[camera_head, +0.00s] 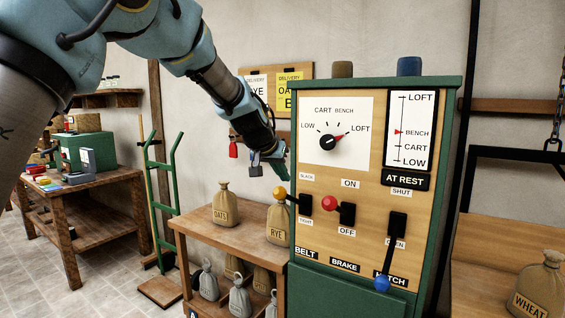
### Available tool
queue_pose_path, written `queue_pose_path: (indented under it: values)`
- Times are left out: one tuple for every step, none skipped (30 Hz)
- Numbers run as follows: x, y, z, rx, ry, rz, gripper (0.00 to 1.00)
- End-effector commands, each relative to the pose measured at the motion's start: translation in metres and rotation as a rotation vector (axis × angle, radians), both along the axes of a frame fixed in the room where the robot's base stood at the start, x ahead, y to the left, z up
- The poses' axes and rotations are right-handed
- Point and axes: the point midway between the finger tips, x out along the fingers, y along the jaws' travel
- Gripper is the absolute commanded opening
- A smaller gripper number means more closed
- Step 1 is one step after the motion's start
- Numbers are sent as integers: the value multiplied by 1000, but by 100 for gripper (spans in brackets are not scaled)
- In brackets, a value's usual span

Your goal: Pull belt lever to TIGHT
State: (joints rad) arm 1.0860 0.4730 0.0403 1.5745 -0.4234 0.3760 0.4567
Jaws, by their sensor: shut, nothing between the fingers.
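The belt lever has a yellow knob (279,192) on a short arm from a black mount (305,203) at the left of the green cabinet's wooden front. SLACK is written above the mount, TIGHT and BELT below it. The lever sticks out to the left, knob slightly above the mount's middle; I cannot tell its exact setting. My gripper (282,172) comes down from the upper left, with its tip just above the yellow knob. It is shut and empty. A small gap seems to separate them, but contact is hard to judge.
The brake lever with a red knob (329,203) is close on the right. The hatch lever with a blue knob (382,284) points down. A wooden shelf (222,237) with several sacks stands left of the cabinet. A green hand truck (163,200) leans against the wall.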

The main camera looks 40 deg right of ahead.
Motion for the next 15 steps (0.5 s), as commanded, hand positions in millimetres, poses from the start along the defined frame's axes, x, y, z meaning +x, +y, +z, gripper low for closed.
queue_pose_path:
  values:
    - [-2,5,-2,2,2,1,0]
    - [-3,7,-3,2,3,1,0]
    - [-4,10,-5,1,3,1,0]
    - [-5,12,-6,1,2,1,0]
    - [-6,14,-6,1,1,1,0]
    - [-7,15,-8,2,1,-1,0]
    - [-7,16,-9,2,1,-1,0]
    - [-7,17,-9,2,1,-1,0]
    - [-8,18,-9,2,1,-1,0]
    - [-8,18,-10,1,2,0,0]
    - [-8,18,-10,1,2,0,0]
    - [-8,18,-10,1,1,-1,0]
    - [-8,18,-10,1,1,-1,0]
    - [-8,18,-10,1,1,-1,0]
    - [-8,18,-10,1,1,-1,0]
